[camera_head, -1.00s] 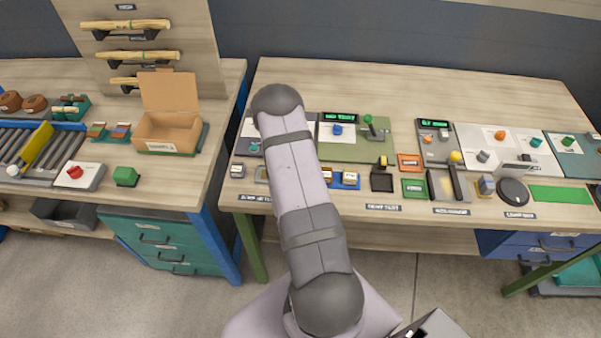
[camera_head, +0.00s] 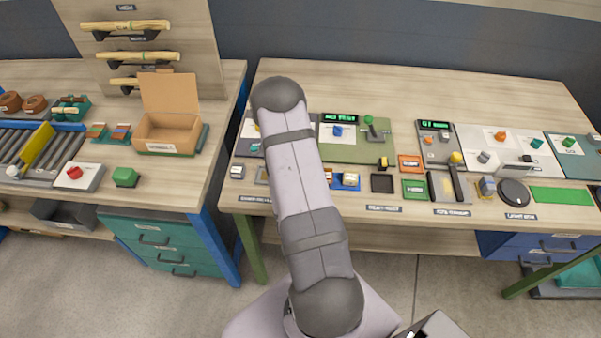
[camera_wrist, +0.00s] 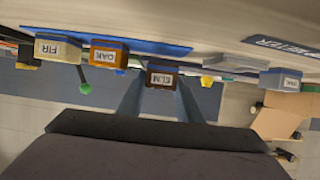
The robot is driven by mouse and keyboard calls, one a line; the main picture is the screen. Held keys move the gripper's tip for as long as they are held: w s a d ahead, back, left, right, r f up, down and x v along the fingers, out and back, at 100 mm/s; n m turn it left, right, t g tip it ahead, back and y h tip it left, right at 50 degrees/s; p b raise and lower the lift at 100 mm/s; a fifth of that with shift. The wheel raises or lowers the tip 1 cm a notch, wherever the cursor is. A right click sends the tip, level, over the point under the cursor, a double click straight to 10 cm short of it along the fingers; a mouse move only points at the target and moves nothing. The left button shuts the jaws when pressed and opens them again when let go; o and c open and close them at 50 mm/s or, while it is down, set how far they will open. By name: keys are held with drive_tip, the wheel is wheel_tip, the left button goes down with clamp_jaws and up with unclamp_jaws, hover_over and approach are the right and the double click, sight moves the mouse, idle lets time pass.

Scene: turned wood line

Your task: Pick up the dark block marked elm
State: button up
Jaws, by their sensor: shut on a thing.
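The dark block marked ELM (camera_wrist: 162,77) is between the two fingers of my gripper (camera_wrist: 161,88) in the wrist view, its label upside down. My gripper is shut on it. The blocks marked FIR (camera_wrist: 57,49) and OAK (camera_wrist: 108,57) are to its left in that view, by a blue strip (camera_wrist: 150,46). In the head view my gripper and the elm block are hidden behind my arm. Two blocks, one orange (camera_head: 328,174) and one pale-topped (camera_head: 351,179), stand on the blue tray (camera_head: 341,187) right of my arm.
Another labelled block (camera_wrist: 281,82) is at right in the wrist view; its word is hard to read. In the head view a black square tray (camera_head: 381,184) and a green tray (camera_head: 414,189) are right of the blue tray. An open cardboard box (camera_head: 168,128) stands on the left table.

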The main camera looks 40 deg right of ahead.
wheel_tip(320, 180, up, 7)
drive_tip(key=shift+f, duration=0.15)
drive_tip(key=shift+r+p, duration=0.75)
drive_tip(key=shift+p, duration=0.15)
drive_tip(key=shift+f, duration=0.15)
